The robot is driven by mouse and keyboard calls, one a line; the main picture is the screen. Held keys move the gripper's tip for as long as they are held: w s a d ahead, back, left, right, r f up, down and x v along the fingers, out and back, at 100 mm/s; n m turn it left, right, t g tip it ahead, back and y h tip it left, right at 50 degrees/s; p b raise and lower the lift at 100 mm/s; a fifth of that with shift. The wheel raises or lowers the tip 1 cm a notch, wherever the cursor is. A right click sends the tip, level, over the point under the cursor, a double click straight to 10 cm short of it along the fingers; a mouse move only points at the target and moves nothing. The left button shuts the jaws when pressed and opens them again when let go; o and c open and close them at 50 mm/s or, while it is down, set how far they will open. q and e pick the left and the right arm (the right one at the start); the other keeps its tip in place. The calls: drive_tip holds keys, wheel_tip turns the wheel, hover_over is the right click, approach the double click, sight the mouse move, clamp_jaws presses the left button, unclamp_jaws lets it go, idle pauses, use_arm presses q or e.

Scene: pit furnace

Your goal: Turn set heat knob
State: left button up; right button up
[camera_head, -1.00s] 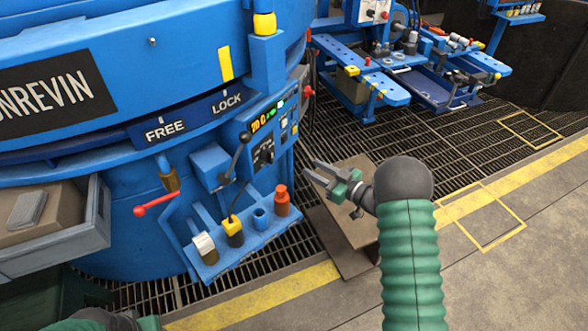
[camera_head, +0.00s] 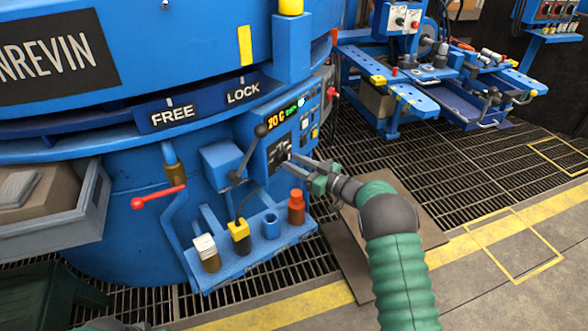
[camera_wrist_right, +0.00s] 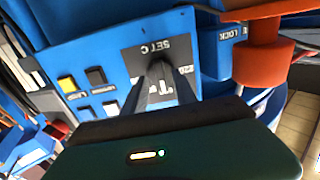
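The set heat knob (camera_head: 281,152) is dark and sits on a black plate on the blue control panel, below a lit display that seems to read 20 C. In the right wrist view the knob (camera_wrist_right: 160,72) shows upside down beside the label SET C. My right gripper (camera_head: 286,162) reaches the panel from the right, fingertips at the knob. In the right wrist view its two fingers (camera_wrist_right: 161,88) stand apart, one on each side of the knob; whether they touch it I cannot tell. Only a bit of my left gripper (camera_head: 112,326) shows at the bottom edge.
A lever with a black ball (camera_head: 261,131) stands just left of the panel. A red-handled lever (camera_head: 160,196) is further left. Open grating lies to the right.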

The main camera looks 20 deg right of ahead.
drive_tip(key=shift+w+a, duration=0.3)
drive_tip(key=shift+w, duration=0.05)
clamp_jaws()
